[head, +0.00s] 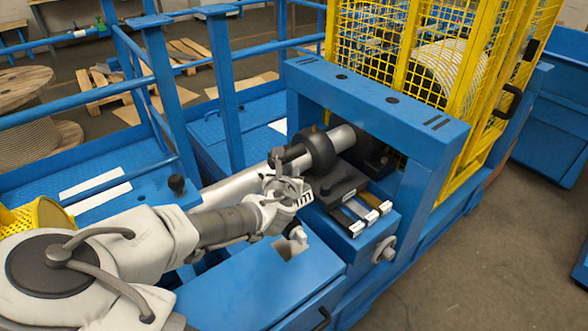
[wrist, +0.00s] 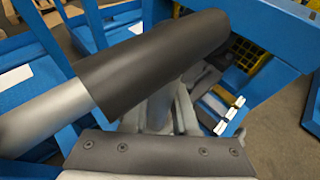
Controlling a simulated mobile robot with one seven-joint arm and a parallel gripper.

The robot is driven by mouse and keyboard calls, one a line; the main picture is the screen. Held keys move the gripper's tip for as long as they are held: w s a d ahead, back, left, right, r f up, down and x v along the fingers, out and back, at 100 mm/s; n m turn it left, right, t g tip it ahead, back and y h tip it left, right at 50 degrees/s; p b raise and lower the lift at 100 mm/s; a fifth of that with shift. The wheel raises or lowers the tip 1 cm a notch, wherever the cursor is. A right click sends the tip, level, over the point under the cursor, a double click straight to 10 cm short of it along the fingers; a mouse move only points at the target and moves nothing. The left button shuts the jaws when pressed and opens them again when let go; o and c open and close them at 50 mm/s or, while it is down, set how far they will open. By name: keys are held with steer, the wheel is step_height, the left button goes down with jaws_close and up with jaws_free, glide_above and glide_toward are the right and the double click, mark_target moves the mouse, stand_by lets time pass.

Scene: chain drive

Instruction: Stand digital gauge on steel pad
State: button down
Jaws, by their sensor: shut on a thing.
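My gripper (head: 290,186) is shut, close in front of the machine's shaft. The thing in its jaws, which I take to be the digital gauge, is mostly hidden by the jaws in the head view. In the wrist view the dark sleeve covers the jaw area, so its shape and tilt cannot be told. A small greyish square patch (head: 289,249) on the blue block, below my gripper, may be the steel pad; I cannot be sure. My gripper is above and apart from this patch.
A silver shaft (head: 236,183) with a dark collar (head: 319,147) runs past my gripper. Its dark sleeve (wrist: 155,62) fills much of the wrist view. A blue frame (head: 375,95) arches over the right side. Several labelled bars (head: 368,212) sit to the right of my gripper.

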steer(key=shift+w+d, duration=0.15)
steer(key=shift+w, duration=0.25)
step_height(320, 180, down, 7)
steer(key=b, duration=0.7)
steer(key=shift+r, duration=0.15)
steer(key=shift+f+b, duration=0.5)
steer(key=shift+f, duration=0.05)
stand_by(0.4)
steer(key=c, duration=0.7)
jaws_free()
steer(key=shift+o, duration=0.5)
steer(key=shift+s+f, duration=0.15)
steer(key=shift+f, duration=0.1)
steer(key=shift+r, duration=0.15)
